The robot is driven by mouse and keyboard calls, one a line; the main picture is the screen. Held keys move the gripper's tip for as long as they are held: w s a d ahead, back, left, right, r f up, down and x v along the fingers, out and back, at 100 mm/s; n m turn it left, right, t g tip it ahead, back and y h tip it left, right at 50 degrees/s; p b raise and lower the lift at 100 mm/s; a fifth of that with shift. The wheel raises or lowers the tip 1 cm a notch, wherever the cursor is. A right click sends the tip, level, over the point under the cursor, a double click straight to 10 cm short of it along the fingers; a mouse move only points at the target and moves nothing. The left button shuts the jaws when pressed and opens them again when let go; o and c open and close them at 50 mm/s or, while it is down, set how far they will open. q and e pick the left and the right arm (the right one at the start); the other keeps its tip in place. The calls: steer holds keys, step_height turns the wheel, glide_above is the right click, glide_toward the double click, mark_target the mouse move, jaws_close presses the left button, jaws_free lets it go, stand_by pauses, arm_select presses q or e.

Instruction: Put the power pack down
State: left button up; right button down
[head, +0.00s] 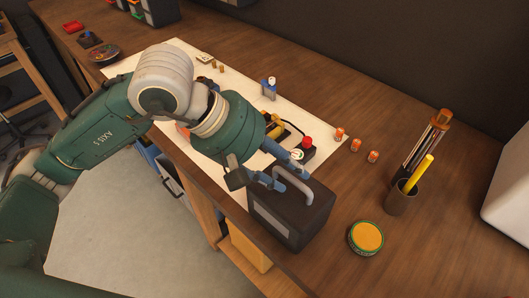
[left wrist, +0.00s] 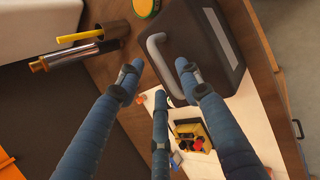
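The power pack, which I take to be the dark box (head: 290,220) with a grey loop handle (head: 304,185), stands upright near the front edge of the bench. The box also shows at the top of the left wrist view (left wrist: 205,45), its handle (left wrist: 155,48) to the left. My left gripper (head: 286,173) is beside the handle, its blue fingers spread. In the left wrist view the fingertips (left wrist: 158,74) are apart, with the handle just beyond them and nothing clamped between them. My right gripper is in neither view.
A pen cup (head: 401,198) and a round green tin (head: 366,238) stand right of the box. Bare wood lies between them.

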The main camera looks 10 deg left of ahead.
arm_select(q)
steer(key=b+v, duration=0.1)
steer(key=v, duration=0.9)
steer(key=shift+b, duration=0.35)
steer(key=shift+s+f, duration=0.1)
